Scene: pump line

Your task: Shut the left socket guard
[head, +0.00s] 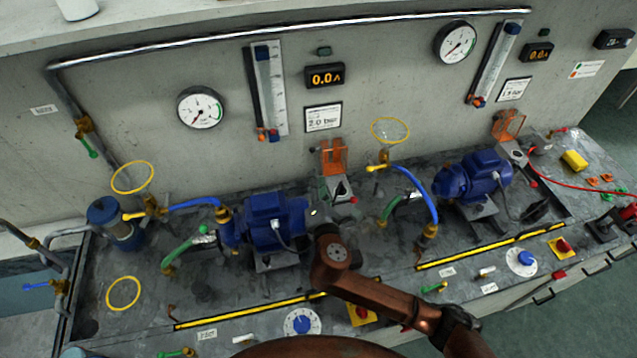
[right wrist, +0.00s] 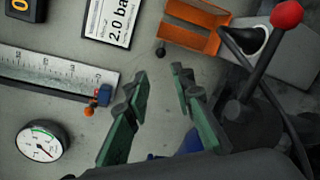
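The left socket guard (head: 333,155) is an orange flap standing raised above its grey socket block (head: 337,186), between the two blue pumps and below the 2.0 bar label. In the right wrist view the orange guard (right wrist: 196,26) is at the top, tilted away from the socket, whose dark opening shows beside it. My right gripper (right wrist: 160,76) is open and empty, its green-padded fingers apart, with the guard beyond the tips and touching neither. In the head view my right gripper (head: 338,212) is just in front of the socket, partly hidden by my wrist. My left gripper is not in view.
A red-knobbed lever (right wrist: 287,14) stands close to the socket and my right fingers. The left blue pump (head: 272,220) is just left of my gripper. A blue hose (head: 412,188) and yellow ring (head: 390,130) are to the right. The right socket guard (head: 508,124) is also raised.

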